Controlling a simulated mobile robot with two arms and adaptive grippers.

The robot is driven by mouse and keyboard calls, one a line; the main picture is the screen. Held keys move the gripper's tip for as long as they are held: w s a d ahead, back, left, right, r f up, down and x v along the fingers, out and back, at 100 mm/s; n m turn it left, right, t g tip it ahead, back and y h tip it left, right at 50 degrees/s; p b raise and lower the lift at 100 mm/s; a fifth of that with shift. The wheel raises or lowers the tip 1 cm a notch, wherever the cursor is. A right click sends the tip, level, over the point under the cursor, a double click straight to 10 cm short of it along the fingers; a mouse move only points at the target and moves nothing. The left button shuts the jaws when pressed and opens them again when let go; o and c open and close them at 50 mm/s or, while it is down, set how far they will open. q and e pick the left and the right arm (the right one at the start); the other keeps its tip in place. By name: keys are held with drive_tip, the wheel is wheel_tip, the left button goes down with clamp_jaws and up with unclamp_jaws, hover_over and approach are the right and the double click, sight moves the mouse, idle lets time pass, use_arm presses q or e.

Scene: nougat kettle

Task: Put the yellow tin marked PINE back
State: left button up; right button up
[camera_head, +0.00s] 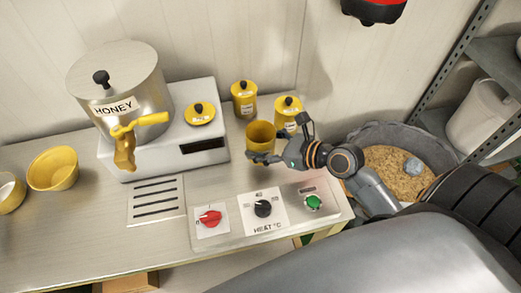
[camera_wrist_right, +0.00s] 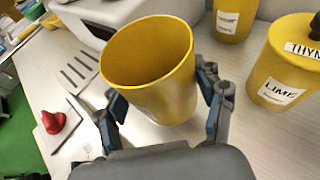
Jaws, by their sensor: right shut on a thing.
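An open yellow tin (camera_head: 260,135) without a lid is in my right gripper (camera_head: 266,158), near the right part of the counter. In the right wrist view the tin (camera_wrist_right: 150,65) stands between the two fingers (camera_wrist_right: 163,112), its mouth open and the inside looking empty. Its label is hidden, so I cannot read PINE on it. A yellow lid with a black knob (camera_head: 199,113) and a small unreadable label lies on the white kettle base. I cannot tell whether the tin touches the counter. My left gripper is not in view.
Two lidded yellow tins, one at the back (camera_head: 244,101) and one (camera_head: 288,110) labelled LIME with a lid reading THYM, stand behind. The HONEY kettle (camera_head: 120,85) is left on its base (camera_head: 185,150). Knobs (camera_head: 263,208) line the front. A grain-filled tub (camera_head: 372,132) is right.

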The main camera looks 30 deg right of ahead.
drive_tip(key=shift+w+d+f, duration=0.1)
drive_tip(key=shift+w+f, duration=0.2)
drive_tip(key=shift+f, duration=0.1)
drive_tip(key=shift+w+f, duration=0.15)
drive_tip(key=shift+f, duration=0.05)
drive_tip(key=f, duration=0.3)
drive_tip(key=shift+w+f, duration=0.1)
drive_tip(key=shift+w, duration=0.15)
drive_tip(key=shift+f, duration=0.35)
drive_tip(key=o, duration=1.4)
drive_tip(key=shift+o, duration=0.7)
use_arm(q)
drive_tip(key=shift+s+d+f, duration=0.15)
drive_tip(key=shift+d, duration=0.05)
